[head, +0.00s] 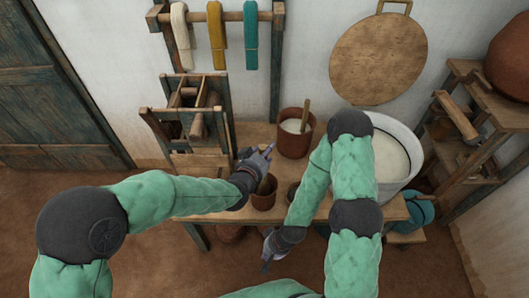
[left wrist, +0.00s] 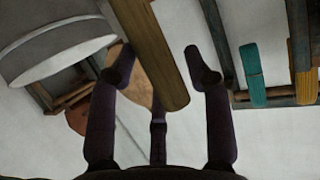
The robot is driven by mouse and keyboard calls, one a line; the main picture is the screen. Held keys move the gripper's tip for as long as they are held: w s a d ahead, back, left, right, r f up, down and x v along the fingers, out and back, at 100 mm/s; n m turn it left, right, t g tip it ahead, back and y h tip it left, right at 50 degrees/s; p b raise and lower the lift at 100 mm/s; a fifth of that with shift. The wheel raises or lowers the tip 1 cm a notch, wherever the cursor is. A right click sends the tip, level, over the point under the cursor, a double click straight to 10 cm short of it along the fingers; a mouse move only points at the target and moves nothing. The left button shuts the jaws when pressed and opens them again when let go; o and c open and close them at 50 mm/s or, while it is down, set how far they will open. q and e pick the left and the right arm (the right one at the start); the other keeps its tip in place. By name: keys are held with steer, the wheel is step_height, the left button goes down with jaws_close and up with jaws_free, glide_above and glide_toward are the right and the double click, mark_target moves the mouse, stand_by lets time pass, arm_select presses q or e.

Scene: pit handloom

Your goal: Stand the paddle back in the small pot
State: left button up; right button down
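The small brown pot (head: 264,202) stands on the wooden bench near its front edge. In the left wrist view the paddle's handle (left wrist: 155,50) passes between the fingers. My left gripper (head: 268,152) is beside and above the pot. It also shows in the left wrist view (left wrist: 162,70), open around the handle, with gaps on both sides. My right gripper (head: 265,267) hangs low in front of the bench, with nothing seen in it; its finger opening is unclear.
A larger brown pot (head: 294,143) with pale contents and a stick (head: 305,113) stands behind. A big pale vat (head: 410,150) is at the right, partly behind my right arm. A wooden frame (head: 187,115) stands at the left.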

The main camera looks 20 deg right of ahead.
arm_select(q)
steer(key=shift+s, duration=0.1)
stand_by(0.3)
steer(key=v, duration=1.1)
steer(key=shift+s+a+r, duration=0.2)
steer(key=shift+s+a, duration=0.05)
